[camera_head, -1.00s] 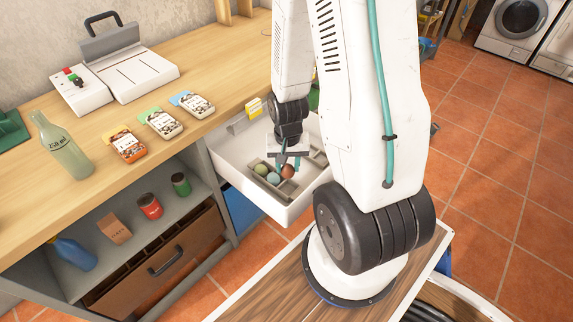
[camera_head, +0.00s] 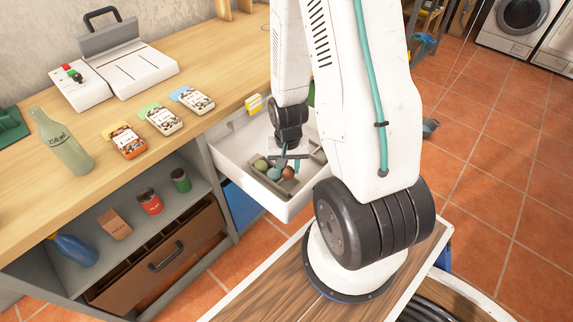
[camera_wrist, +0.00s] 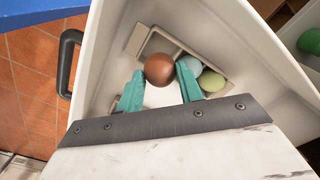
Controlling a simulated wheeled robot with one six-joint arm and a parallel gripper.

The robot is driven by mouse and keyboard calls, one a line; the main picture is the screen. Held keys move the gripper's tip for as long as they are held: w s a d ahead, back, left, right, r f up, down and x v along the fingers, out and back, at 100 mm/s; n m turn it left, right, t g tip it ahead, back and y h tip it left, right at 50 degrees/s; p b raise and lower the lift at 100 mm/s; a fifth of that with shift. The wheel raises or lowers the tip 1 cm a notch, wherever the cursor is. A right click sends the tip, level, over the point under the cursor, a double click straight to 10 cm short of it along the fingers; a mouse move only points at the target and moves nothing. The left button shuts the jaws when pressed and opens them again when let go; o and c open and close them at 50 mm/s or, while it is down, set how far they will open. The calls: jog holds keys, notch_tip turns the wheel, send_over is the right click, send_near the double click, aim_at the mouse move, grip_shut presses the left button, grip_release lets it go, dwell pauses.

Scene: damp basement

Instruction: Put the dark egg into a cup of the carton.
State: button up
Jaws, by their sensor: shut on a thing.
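The dark egg (camera_wrist: 159,70), reddish brown, is held between the teal fingers of my gripper (camera_wrist: 161,73) in the wrist view. The egg also shows in the head view (camera_head: 288,173). The grey-beige carton (camera_wrist: 143,38) lies in the open white drawer. A pale blue egg (camera_wrist: 193,66) and a pale green egg (camera_wrist: 211,81) sit in the carton, close beside my right-hand finger. The dark egg appears over the carton beside the blue egg. I cannot tell whether it touches a cup, as the fingers and egg cover that part.
The drawer (camera_head: 276,206) has raised walls around the carton. Above is a wooden worktop (camera_head: 215,125) with a glass bottle (camera_head: 62,140) and several card packs. A shelf with cans (camera_head: 150,202) is at the left.

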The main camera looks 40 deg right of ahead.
aim_at(288, 167)
jog(key=shift+f, duration=1.35)
jog(key=shift+f, duration=0.2)
jog(key=o, duration=1)
jog(key=shift+o, duration=0.2)
jog(key=shift+r, duration=4.05)
